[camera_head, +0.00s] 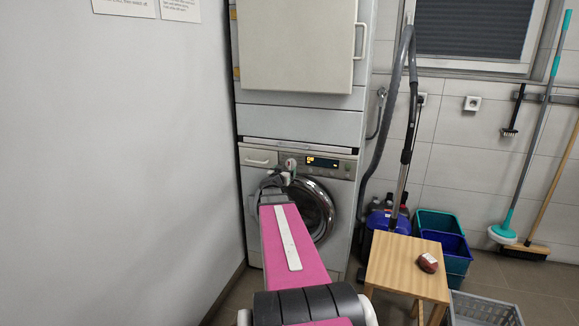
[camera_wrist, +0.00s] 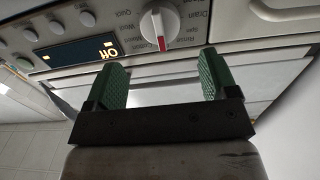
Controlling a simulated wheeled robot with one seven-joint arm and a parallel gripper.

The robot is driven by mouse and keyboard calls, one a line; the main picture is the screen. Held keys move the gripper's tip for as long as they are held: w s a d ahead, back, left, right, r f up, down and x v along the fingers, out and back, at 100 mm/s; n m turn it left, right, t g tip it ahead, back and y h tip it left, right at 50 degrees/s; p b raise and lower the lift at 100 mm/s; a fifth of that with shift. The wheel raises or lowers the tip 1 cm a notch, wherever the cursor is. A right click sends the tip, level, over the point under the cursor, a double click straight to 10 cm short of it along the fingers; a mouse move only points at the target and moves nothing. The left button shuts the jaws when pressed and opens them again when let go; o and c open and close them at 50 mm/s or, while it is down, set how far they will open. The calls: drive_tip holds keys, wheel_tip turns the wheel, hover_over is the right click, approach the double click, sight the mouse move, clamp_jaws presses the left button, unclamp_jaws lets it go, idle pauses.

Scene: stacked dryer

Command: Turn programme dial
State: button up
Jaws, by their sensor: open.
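The programme dial (camera_wrist: 160,25) is a round white knob with a red mark, near the top middle of the wrist view. Printed programme names surround it, and a lit display reading "Off" (camera_wrist: 108,50) is to its left. My gripper (camera_wrist: 165,75) is open and empty, with green pads either side of the space below the dial in that view. The pads do not appear to touch the dial. In the head view, my gripper (camera_head: 284,170) is at the control panel of the lower washing machine (camera_head: 320,212), beside its lit display (camera_head: 322,162). My arm hides part of the machine's front.
A beige-doored upper unit (camera_head: 298,45) is stacked above the machine. A wall (camera_head: 110,180) is close on the left. On the right are a vacuum hose (camera_head: 380,150), a wooden stool (camera_head: 398,262) with a reddish-brown object (camera_head: 428,263), a grey crate (camera_head: 485,310) and buckets (camera_head: 440,240).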

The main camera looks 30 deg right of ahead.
sight(289, 165)
drive_tip(key=x, duration=0.7)
drive_tip(key=shift+w, duration=0.15)
drive_tip(key=shift+c, duration=0.3)
drive_tip(key=c, duration=0.8)
